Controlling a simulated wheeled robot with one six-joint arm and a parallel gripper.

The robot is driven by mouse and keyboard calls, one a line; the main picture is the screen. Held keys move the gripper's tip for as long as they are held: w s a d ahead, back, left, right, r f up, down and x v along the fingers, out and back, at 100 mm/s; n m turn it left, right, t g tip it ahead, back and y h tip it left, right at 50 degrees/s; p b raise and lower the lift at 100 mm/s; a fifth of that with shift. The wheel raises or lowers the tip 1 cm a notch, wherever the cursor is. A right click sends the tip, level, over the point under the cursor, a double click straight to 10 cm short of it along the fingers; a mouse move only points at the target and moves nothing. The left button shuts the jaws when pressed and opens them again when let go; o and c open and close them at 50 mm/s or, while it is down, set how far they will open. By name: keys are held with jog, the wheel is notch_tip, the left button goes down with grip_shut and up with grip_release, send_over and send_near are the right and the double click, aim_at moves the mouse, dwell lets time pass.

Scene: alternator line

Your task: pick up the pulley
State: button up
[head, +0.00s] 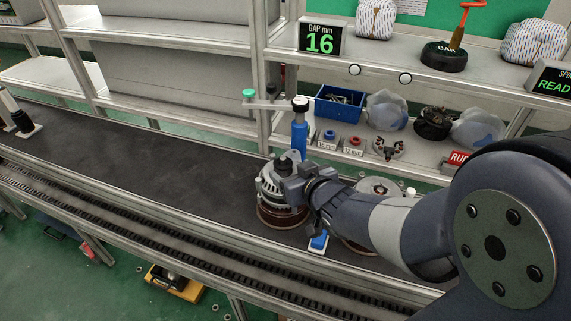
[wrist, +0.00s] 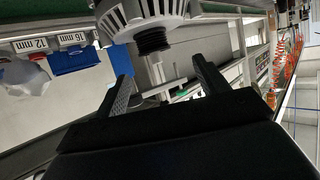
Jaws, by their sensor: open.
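In the wrist view a black ribbed pulley (wrist: 153,40) sits on the silver alternator (wrist: 135,12), near the top of the picture. My gripper (wrist: 163,74) is open, with one finger on each side of an empty gap. The pulley shows beyond the fingertips, roughly in line with the gap, and nothing is held. In the head view the alternator (head: 270,184) stands on a round brown base (head: 280,216) on the dark conveyor. My gripper (head: 298,185) is close at its right side and hides part of it.
A blue post tool (head: 299,135) with a side arm stands just behind the alternator. A second alternator (head: 376,187) is partly hidden behind my arm. A blue bin (head: 340,104) and small parts sit on the shelf behind.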

aim_at(284, 164)
jog(key=x, duration=0.4)
jog(key=shift+w+a+f, duration=0.1)
jog(key=shift+w+f, duration=0.05)
jog(key=shift+w, duration=0.1)
jog(key=shift+d+f+x, duration=0.1)
jog(key=shift+d+x, duration=0.05)
jog(key=shift+x, duration=1.2)
jog(key=shift+d+f+x, duration=0.15)
jog(key=shift+d+x, duration=0.05)
jog(key=shift+x, duration=1.15)
jog(key=shift+r, duration=0.1)
